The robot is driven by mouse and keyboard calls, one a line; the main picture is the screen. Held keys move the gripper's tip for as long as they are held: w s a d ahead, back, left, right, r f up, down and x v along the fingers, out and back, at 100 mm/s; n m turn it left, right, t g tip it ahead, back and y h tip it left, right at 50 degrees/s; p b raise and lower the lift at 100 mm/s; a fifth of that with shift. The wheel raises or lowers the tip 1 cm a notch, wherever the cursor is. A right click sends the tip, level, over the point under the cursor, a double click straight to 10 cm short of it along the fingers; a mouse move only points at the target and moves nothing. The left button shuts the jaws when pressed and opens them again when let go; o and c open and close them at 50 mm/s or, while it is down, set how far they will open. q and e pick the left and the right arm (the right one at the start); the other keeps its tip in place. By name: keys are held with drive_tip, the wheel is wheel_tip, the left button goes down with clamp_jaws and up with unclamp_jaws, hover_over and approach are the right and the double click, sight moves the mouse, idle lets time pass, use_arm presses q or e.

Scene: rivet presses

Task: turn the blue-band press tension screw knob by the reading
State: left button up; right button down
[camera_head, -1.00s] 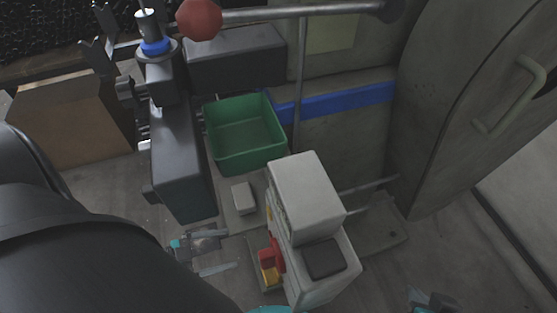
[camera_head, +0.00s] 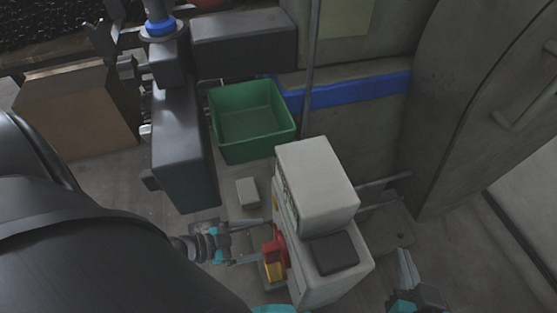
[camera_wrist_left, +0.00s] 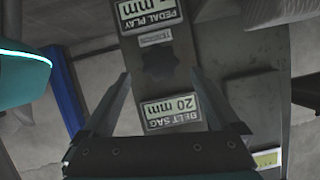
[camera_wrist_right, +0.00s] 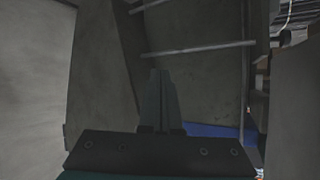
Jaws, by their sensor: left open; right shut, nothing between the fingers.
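A dark star-shaped knob (camera_wrist_left: 160,59) shows in the left wrist view on a grey panel, under a small "TENSION" tag. One label (camera_wrist_left: 152,13) reads "PEDAL PLAY", its number partly cut off; another label (camera_wrist_left: 171,111) reads "BELT SAG 20 mm". My left gripper (camera_wrist_left: 160,76) is open, its fingers apart on either side of the knob in this view; contact cannot be told. In the head view my left gripper (camera_head: 258,243) is beside the pale grey machine (camera_head: 318,182). My right gripper (camera_head: 404,262) is shut and empty; it also shows in the right wrist view (camera_wrist_right: 158,75).
A blue ring (camera_head: 160,26) circles a dark press column at the upper left. A blue band (camera_head: 350,91) crosses the grey body behind the green bin (camera_head: 252,120). Red and yellow parts (camera_head: 273,262) sit on the pale machine's near side. A cardboard box (camera_head: 75,105) stands left.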

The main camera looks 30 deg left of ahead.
use_arm(q)
drive_tip(key=shift+b+x, duration=1.2)
drive_tip(key=shift+x, duration=2)
use_arm(e)
drive_tip(key=shift+s+a+r+m+t+y, duration=0.25)
drive_tip(key=shift+a+r+t+y, duration=0.4)
drive_tip(key=shift+t, duration=0.55)
drive_tip(key=shift+s+a+r+m+t+y, duration=0.15)
drive_tip(key=shift+s+a+r+t+y, duration=0.15)
drive_tip(key=shift+a+r+t, duration=0.7)
drive_tip(key=shift+d+f, duration=0.15)
drive_tip(key=shift+f, duration=0.1)
use_arm(q)
drive_tip(key=c, duration=1.4)
drive_tip(key=shift+o, duration=0.2)
use_arm(e)
drive_tip(key=shift+w, duration=0.1)
drive_tip(key=shift+f, duration=0.1)
